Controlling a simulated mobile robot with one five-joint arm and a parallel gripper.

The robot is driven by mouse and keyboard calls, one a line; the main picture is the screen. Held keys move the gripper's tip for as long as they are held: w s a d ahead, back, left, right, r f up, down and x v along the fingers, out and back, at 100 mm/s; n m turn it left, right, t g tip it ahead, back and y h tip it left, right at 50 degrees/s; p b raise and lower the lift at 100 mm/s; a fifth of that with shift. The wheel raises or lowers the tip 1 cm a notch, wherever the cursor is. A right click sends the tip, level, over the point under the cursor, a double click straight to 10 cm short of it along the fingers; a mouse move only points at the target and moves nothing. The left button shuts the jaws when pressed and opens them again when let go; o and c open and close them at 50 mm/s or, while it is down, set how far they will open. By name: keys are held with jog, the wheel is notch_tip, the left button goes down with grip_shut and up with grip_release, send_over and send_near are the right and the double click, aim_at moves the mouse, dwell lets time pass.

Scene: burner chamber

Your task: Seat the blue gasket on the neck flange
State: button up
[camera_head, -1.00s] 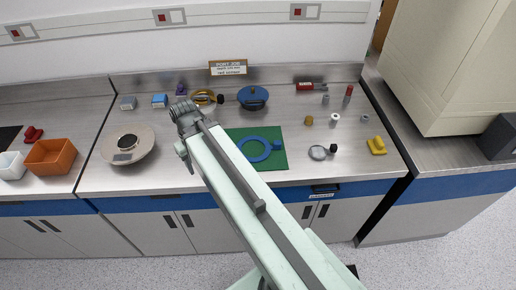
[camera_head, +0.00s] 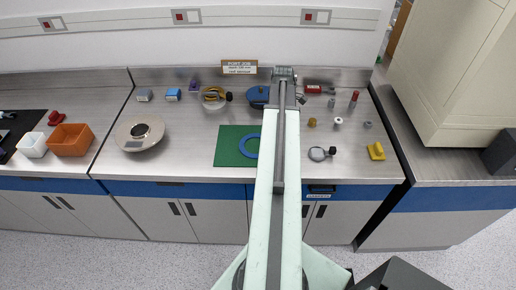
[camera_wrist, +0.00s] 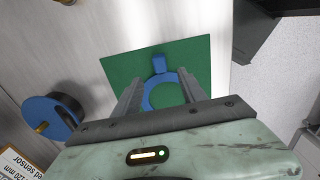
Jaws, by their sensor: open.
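The blue gasket (camera_head: 249,146), a flat ring, lies on a green mat (camera_head: 228,150); my arm hides its right part in the head view. In the wrist view the ring (camera_wrist: 150,96) and its blue tab (camera_wrist: 159,65) show between my open fingers (camera_wrist: 160,77); they look apart from it, and the palm hides part of the ring. My gripper's end is mostly hidden behind the wrist in the head view. A round blue-topped body (camera_head: 257,98) stands behind the mat; it also shows with a brass peg in the wrist view (camera_wrist: 50,116). I cannot tell which part is the neck flange.
A round metal plate with a dark centre (camera_head: 141,132) stands left of the mat. A small ring tool (camera_head: 318,154), a yellow block (camera_head: 376,151) and several small parts lie to the right. A large beige cabinet (camera_head: 450,70) bounds the right. The bench between plate and mat is clear.

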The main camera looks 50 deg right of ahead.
notch_tip(320, 180, down, 2)
jog(key=shift+s+b, duration=0.15)
jog(key=shift+b, duration=0.4)
jog(key=shift+s+d+f, duration=0.1)
jog(key=shift+d+f, duration=0.05)
jog(key=shift+f, duration=0.1)
jog(key=shift+r, duration=0.1)
notch_tip(320, 180, down, 5)
jog(key=b, duration=0.5)
jog(key=shift+f+b, duration=0.2)
jog(key=shift+b, duration=0.15)
jog(key=shift+r, duration=0.2)
grip_shut()
